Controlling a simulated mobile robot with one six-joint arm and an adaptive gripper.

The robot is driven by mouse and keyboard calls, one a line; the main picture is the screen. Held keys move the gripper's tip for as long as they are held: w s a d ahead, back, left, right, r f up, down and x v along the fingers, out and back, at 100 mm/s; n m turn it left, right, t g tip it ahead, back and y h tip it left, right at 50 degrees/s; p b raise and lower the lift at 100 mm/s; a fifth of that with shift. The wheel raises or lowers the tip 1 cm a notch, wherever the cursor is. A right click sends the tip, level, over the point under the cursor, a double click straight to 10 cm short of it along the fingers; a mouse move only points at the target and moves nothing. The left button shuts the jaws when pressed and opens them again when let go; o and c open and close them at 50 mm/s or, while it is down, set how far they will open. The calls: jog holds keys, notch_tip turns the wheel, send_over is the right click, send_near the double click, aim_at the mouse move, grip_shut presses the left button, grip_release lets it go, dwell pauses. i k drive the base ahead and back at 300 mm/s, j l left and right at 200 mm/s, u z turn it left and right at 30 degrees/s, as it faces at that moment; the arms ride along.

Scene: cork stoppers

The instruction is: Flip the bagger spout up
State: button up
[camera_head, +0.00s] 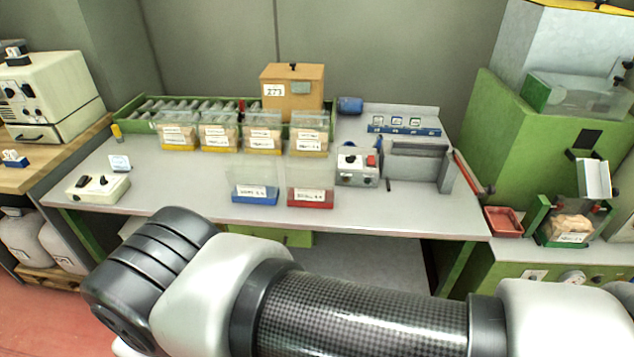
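The bagger appears to be the green machine (535,125) at the right edge of the head view. A small pale metal flap (594,179) with dark edges sticks out of its front, and it looks like the spout. It hangs tilted above an open container of corks (568,228) with a white label. Whether the flap is fully down or partly raised I cannot tell. My arm crosses the bottom of the view, with a rounded joint at lower left. My gripper is out of view.
A grey workbench (150,200) fills the middle, with labelled clear bins, a wooden box (292,90) and a control box (357,168). A red tray (503,221) sits left of the cork container.

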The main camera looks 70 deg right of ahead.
aim_at(593, 178)
jog(key=z, duration=1.9)
